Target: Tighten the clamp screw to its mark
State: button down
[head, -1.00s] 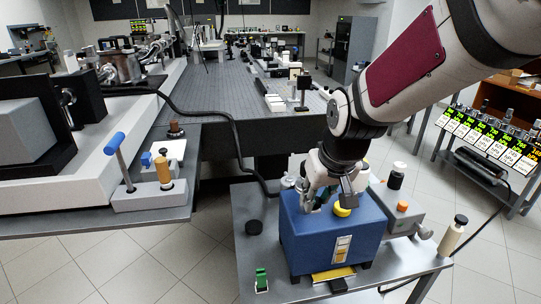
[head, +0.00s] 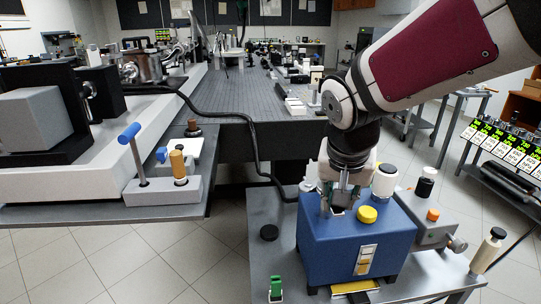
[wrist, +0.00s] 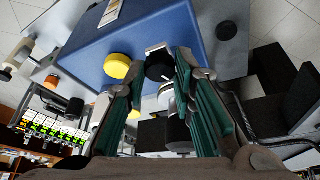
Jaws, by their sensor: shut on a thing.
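A blue box (head: 340,248) stands on a small grey table, with a yellow round knob (head: 367,214) on its top. My gripper (head: 340,204) points down at the top of the box, left of the yellow knob. In the wrist view my gripper (wrist: 159,72) has its fingers on both sides of a black round knob (wrist: 158,66) and is shut on it. A small silver plate (wrist: 156,48) shows beside the black knob. The yellow knob (wrist: 118,66) is apart from the fingers. No clamp screw label or mark is readable; the black knob may be that screw.
A grey unit (head: 428,232) with an orange button stands right of the box. A blue-handled lever (head: 130,134) is at left.

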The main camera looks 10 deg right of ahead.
jog(key=c, duration=1.3)
grip_release()
jog(key=shift+c, duration=0.2)
jog(key=v, duration=1.2)
